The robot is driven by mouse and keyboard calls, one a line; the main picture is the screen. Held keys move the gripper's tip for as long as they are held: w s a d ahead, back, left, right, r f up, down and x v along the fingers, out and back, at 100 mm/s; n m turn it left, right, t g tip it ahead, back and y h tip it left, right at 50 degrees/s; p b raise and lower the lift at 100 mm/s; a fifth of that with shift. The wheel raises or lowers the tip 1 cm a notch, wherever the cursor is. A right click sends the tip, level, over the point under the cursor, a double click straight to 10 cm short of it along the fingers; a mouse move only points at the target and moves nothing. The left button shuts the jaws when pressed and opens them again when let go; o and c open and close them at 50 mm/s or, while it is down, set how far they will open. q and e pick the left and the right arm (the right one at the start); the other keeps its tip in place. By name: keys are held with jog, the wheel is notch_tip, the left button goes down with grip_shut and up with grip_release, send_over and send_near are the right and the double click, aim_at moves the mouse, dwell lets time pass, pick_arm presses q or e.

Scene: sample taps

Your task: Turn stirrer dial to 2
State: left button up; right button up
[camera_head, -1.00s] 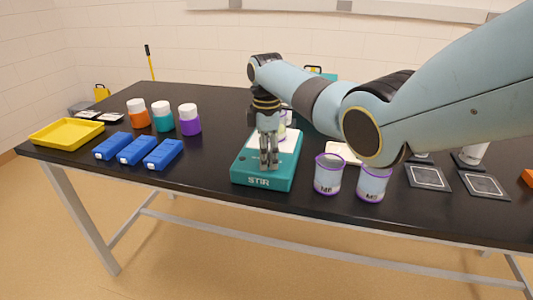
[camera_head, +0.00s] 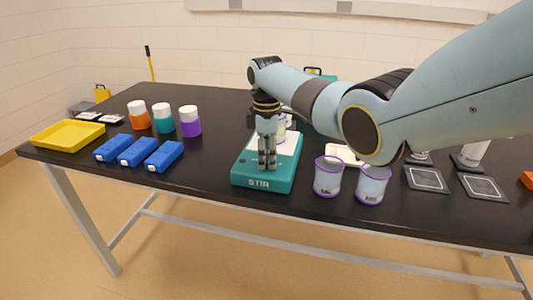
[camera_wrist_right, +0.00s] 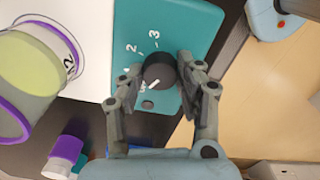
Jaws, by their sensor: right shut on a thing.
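The teal stirrer (camera_head: 250,180) with a white top plate and "STIR" on its front stands near the table's front edge. Its black dial (camera_wrist_right: 159,70) shows in the wrist view, with a white pointer mark toward the lower left. Marks 2 and 3 are readable to the dial's upper left and top; the lower marks are partly hidden. My right gripper (camera_head: 267,164) points down over the stirrer, and in the wrist view its fingers (camera_wrist_right: 160,78) are shut on the dial from both sides. In the head view the fingers hide the dial. My left gripper is not in view.
A beaker (camera_wrist_right: 28,85) stands on the white plate beside the gripper. Two purple-rimmed beakers (camera_head: 328,178) stand right of the stirrer. Several blue blocks (camera_head: 163,156), capped bottles (camera_head: 189,122) and a yellow tray (camera_head: 66,135) are at left. Black table surface is clear between blocks and stirrer.

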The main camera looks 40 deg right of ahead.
jog(key=m+p, duration=0.2)
jog(key=m, duration=0.1)
jog(key=shift+r, duration=0.15)
jog(key=m+p, duration=0.1)
jog(key=m, duration=0.4)
jog(key=m+p, duration=0.1)
jog(key=m, duration=0.3)
jog(key=shift+m+p, duration=0.45)
jog(key=shift+m, duration=1.75)
jog(key=o, duration=1.2)
jog(key=shift+c, duration=0.2)
